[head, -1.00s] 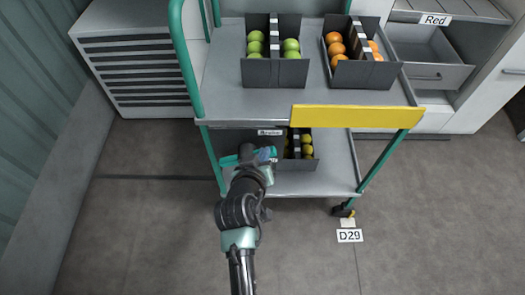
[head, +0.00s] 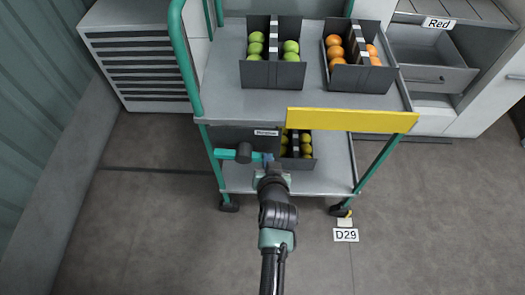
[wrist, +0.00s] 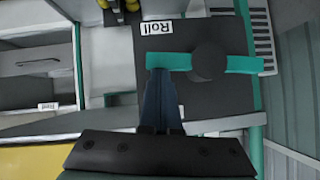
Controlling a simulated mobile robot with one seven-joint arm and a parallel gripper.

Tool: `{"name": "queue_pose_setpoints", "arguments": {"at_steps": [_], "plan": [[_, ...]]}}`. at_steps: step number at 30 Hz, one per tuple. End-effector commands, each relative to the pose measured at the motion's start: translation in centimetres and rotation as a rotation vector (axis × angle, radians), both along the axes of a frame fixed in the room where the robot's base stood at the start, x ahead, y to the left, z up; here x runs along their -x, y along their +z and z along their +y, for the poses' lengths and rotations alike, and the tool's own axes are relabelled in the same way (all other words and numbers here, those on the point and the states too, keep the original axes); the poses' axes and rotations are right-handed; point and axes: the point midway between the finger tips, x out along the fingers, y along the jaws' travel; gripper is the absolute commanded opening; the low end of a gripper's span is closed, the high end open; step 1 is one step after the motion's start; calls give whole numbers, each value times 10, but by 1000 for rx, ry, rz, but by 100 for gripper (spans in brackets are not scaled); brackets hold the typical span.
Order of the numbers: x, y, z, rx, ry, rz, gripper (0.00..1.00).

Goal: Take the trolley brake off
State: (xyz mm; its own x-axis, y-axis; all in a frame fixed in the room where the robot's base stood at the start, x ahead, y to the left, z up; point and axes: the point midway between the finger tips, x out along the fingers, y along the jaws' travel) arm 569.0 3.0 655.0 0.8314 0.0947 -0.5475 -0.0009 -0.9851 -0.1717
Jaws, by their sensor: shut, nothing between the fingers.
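The trolley (head: 240,99) has a dark panel (head: 228,136) under its top shelf, carrying a teal brake lever (head: 226,154) with a round dark hub. The lever lies roughly level. In the wrist view the lever (wrist: 240,64) crosses the dark panel (wrist: 200,105), beside a white label (wrist: 159,28) reading "Roll". The label in the head view is too small to read surely. My gripper (head: 268,162) is shut and empty at the lever's right end. In the wrist view its blue fingers (wrist: 160,105) overlap the lever's left end; contact is unclear.
Boxes of green fruit (head: 273,74) and orange fruit (head: 361,78) stand on the top shelf; another fruit box (head: 300,163) stands on the lower shelf. A yellow board (head: 350,120) edges the trolley's front. Floor label D29 (head: 345,235) lies near the right castor. The front floor is clear.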

Motion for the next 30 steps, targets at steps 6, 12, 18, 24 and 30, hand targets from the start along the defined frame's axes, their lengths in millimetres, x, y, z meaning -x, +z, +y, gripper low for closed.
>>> {"name": "queue_pose_setpoints", "arguments": {"at_steps": [6, 12, 18, 24, 30], "plan": [[0, -12, 0, -44, 1, 0, 0], [0, -18, -1, -42, 0, 0, 0], [0, -20, -1, -42, 0, -1, 0], [0, -20, -1, -42, 1, 0, 0], [0, -21, -1, -42, 1, 1, 0]]}}
